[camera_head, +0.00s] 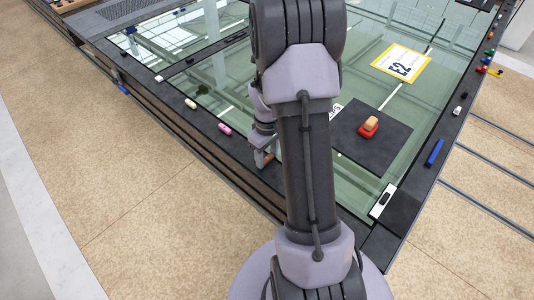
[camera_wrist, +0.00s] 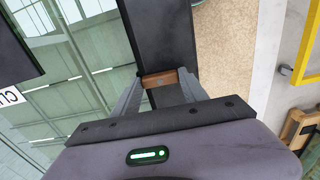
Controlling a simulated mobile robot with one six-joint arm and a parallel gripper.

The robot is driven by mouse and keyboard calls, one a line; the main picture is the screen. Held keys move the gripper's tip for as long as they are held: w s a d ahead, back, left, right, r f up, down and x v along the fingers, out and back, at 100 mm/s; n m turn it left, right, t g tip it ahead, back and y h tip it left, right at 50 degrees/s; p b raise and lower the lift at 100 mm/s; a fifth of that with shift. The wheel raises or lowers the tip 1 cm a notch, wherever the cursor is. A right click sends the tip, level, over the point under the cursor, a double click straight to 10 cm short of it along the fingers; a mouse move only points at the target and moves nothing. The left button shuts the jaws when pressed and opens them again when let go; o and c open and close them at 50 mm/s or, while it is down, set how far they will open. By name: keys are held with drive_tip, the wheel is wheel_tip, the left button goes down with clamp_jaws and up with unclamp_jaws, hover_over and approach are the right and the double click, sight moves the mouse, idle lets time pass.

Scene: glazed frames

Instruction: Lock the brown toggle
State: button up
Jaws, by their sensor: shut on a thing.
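The brown toggle (camera_wrist: 160,79) sits on the dark frame bar (camera_wrist: 163,35) in the wrist view. My gripper (camera_wrist: 160,88) has one finger on each side of it and is shut on it. In the head view my gripper (camera_head: 262,160) is at the near-left edge of the glazed frame, partly behind my arm. A small brown end of the toggle (camera_head: 269,159) shows beside the fingers there. I cannot tell the toggle's lock position from these frames.
Along the same edge lie a pink toggle (camera_head: 225,129) and a cream toggle (camera_head: 190,103). A red and tan item (camera_head: 369,127) stands on a dark panel (camera_head: 385,145). A blue piece (camera_head: 434,152) is on the right edge. Speckled floor (camera_head: 110,190) at left is clear.

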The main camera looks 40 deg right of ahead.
sight(267, 158)
idle(0.4)
drive_tip(key=o, duration=1.4)
wheel_tip(267, 158, up, 18)
drive_tip(key=p, duration=0.4)
drive_tip(key=shift+f+p, duration=0.25)
drive_tip(key=shift+p, duration=0.05)
